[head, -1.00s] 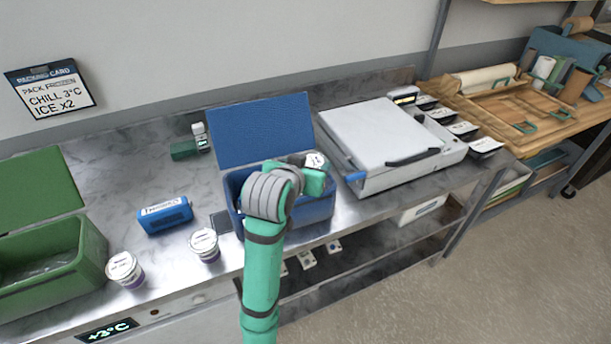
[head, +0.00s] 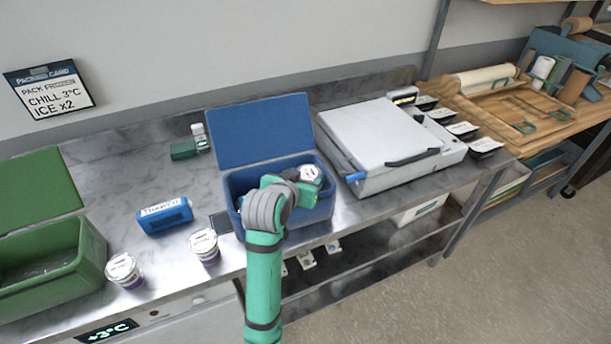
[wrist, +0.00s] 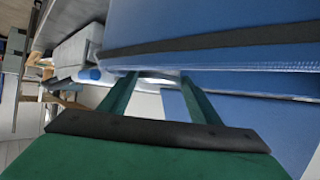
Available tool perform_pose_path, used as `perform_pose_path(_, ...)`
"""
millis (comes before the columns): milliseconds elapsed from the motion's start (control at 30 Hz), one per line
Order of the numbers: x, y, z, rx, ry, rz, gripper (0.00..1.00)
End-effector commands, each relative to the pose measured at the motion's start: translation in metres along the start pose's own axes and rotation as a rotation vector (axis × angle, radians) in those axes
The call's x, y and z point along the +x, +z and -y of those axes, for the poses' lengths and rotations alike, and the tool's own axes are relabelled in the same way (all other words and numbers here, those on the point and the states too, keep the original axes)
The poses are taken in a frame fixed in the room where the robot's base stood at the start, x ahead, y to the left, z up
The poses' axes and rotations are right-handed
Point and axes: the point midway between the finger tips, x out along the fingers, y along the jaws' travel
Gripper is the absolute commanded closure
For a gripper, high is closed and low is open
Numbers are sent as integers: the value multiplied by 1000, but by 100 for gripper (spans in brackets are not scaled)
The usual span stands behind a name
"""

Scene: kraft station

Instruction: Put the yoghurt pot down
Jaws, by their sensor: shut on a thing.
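The yoghurt pot (head: 311,173) is a small white-lidded pot, seen at the right part of the open blue box (head: 321,212). My gripper (head: 302,184) is shut on it, at the box's opening. The box's lid (head: 260,130) stands raised behind. In the wrist view, the green fingers of my gripper (wrist: 158,88) have a pale edge of the pot (wrist: 157,75) between them, with blue box walls close around. My gripper and arm hide much of the box's inside, so I cannot tell whether the pot touches its floor.
Two more pots stand on the steel counter, one in front (head: 204,246) and one by the green box (head: 75,268). A blue ice pack (head: 164,216) lies left of the blue box. A white flat-topped machine (head: 385,140) stands close on the right.

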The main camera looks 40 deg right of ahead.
Motion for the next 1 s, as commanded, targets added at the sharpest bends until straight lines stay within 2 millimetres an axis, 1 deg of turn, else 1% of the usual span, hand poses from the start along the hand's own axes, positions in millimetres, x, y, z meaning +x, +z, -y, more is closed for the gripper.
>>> perform_pose_path(433,4,8,0,0,0,0,69)
perform_pose_path(467,5,8,0,0,0,1,41)
perform_pose_path(500,5,8,0,0,0,1,35)
perform_pose_path(867,5,9,0,0,1,1,35)
perform_pose_path(1000,3,10,3,-3,-4,2,35)
